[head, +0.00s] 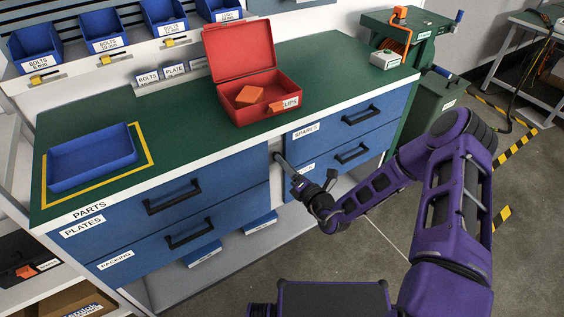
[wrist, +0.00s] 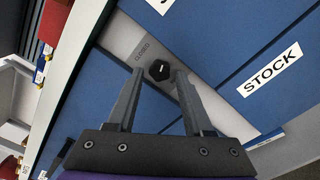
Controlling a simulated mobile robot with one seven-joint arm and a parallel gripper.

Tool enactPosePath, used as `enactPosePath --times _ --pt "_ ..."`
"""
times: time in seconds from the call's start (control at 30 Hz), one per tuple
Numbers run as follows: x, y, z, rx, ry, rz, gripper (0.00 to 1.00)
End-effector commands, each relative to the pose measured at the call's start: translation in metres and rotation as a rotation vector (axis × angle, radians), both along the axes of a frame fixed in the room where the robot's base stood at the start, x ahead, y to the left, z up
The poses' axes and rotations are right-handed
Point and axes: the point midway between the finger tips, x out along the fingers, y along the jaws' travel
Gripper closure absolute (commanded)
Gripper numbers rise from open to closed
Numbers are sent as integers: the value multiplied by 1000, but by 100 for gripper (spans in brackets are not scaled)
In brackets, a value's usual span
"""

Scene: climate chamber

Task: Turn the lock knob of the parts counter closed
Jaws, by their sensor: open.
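The parts counter (head: 180,115) has a green top and blue drawers with black handles. In the wrist view its lock knob (wrist: 159,70) is a small black angular knob on a grey strip between blue drawer fronts. The word CLOSED is printed on the strip, to the upper left of the knob. My gripper (wrist: 158,80) is open, with one fingertip on each side of the knob's lower part. I cannot tell whether they touch it. In the head view my gripper (head: 281,160) reaches the strip between the two drawer stacks, and the knob cannot be made out there.
An open red case (head: 255,105) with an orange block (head: 249,95) stands on the counter above my gripper. A blue tray (head: 92,158) lies at the left. Drawer handles (head: 352,153) stick out nearby. Open grey floor (head: 350,240) lies in front.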

Motion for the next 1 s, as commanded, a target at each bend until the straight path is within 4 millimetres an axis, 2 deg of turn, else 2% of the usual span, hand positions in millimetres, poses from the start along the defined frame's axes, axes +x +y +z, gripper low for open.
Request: enactPosePath --times 0.2,0.5,0.57,0.8,1.0 --pt "16 11 0 0 -1 1 49" --pt "18 12 0 0 0 0 49" --pt "18 12 0 0 0 0 58" --pt "18 12 0 0 0 0 100" --pt "18 12 2 -19 -11 0 100"
